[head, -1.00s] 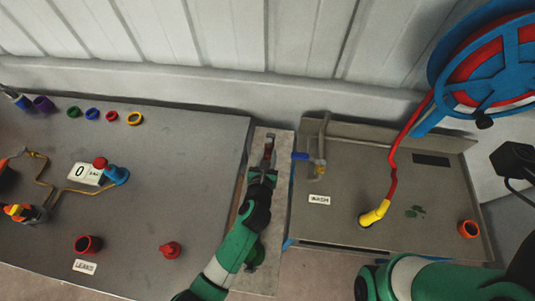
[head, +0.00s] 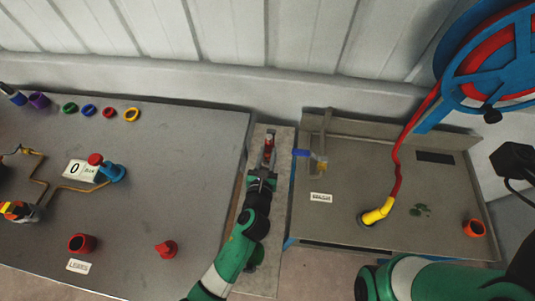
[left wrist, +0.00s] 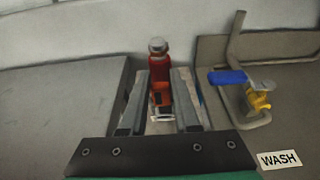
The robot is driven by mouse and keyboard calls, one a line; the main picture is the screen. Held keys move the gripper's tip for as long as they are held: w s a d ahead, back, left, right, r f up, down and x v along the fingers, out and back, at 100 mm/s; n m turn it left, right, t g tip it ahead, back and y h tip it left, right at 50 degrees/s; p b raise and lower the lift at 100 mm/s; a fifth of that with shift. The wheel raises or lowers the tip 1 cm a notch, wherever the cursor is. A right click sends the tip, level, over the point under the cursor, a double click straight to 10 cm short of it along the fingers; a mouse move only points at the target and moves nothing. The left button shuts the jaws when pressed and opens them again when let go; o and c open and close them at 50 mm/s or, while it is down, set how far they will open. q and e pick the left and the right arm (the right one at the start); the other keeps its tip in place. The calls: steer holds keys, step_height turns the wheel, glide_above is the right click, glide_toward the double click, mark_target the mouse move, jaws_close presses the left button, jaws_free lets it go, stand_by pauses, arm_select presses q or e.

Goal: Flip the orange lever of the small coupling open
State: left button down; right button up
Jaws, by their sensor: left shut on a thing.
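The small coupling (head: 268,148) is a red upright body with a grey metal top. It stands on the narrow strip between the two benches. In the left wrist view the coupling (left wrist: 158,66) rises just beyond my fingertips, and its orange lever (left wrist: 161,98) shows between the two fingers. My left gripper (head: 263,178) reaches it from the front and is shut on the orange lever (left wrist: 160,84). The exact contact at the fingers is hard to see.
A grey pipe with a blue-handled tap (head: 301,153) stands close to the right, above the WASH label (left wrist: 279,159). The left bench (head: 150,190) holds coloured rings and red parts. A hose reel (head: 490,70) hangs at the upper right, its red hose ending in a yellow nozzle (head: 376,211).

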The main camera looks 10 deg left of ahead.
arm_select(q)
steer(key=c, duration=0.6)
jaws_free()
steer(key=shift+c, duration=0.2)
steer(key=p+v, duration=0.4)
steer(key=v, duration=0.7)
steer(key=shift+s+p, duration=0.3)
steer(key=shift+p, duration=0.1)
steer(key=shift+r, duration=0.1)
steer(key=shift+c, duration=0.2)
